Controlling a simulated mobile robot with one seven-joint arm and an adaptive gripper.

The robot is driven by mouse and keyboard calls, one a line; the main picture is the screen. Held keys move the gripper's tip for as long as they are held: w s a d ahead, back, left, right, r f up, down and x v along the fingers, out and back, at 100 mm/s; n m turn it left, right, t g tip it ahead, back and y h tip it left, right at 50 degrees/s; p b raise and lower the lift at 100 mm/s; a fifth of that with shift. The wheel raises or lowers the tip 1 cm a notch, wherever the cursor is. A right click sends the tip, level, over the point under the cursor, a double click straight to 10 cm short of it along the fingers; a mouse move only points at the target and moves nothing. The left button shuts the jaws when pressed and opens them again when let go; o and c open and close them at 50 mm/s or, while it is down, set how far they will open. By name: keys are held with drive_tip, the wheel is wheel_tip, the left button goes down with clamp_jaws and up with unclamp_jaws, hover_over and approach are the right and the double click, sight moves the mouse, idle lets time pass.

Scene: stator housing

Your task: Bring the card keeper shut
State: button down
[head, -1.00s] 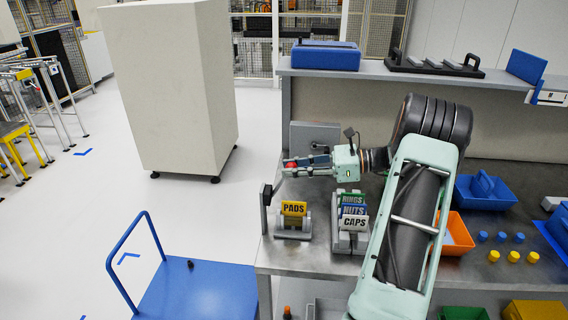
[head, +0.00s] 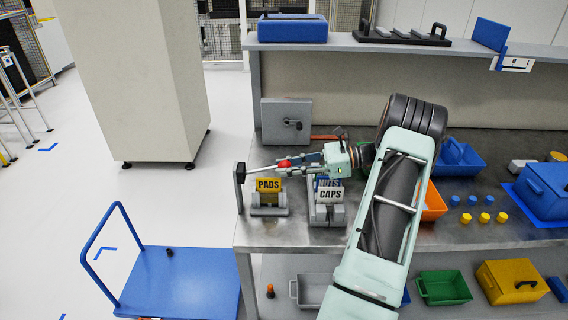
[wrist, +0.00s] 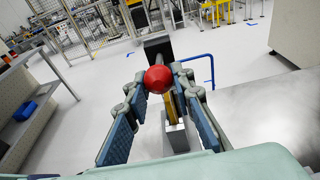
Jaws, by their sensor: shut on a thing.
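The card keeper appears to be a light bar (head: 262,169) with a red ball knob (head: 284,163), running from a dark post (head: 239,186) at the table's left edge. The bar passes behind and above the yellow PADS card (head: 268,185) in its grey holder. My gripper (head: 287,164) is shut on the red knob. In the wrist view the red knob (wrist: 158,79) sits between both fingertips, with the dark post (wrist: 157,46) beyond it. The yellow card edge (wrist: 171,106) shows below the knob. Whether the bar touches any card cannot be told.
The CAPS and NUTS cards (head: 331,194) stand in a second grey holder just right of PADS, under my wrist. A grey box with a handle (head: 287,122) stands behind. Orange (head: 433,204) and blue bins lie right. A blue cart (head: 178,282) stands left of the table.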

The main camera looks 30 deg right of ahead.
drive_tip(key=shift+s+f, duration=0.1)
drive_tip(key=shift+f, duration=0.6)
drive_tip(key=c, duration=1.7)
unclamp_jaws()
drive_tip(key=shift+r, duration=0.1)
drive_tip(key=shift+d, duration=0.2)
drive_tip(key=v, duration=1.1)
drive_tip(key=shift+s+d, duration=0.25)
drive_tip(key=shift+w+a, duration=0.1)
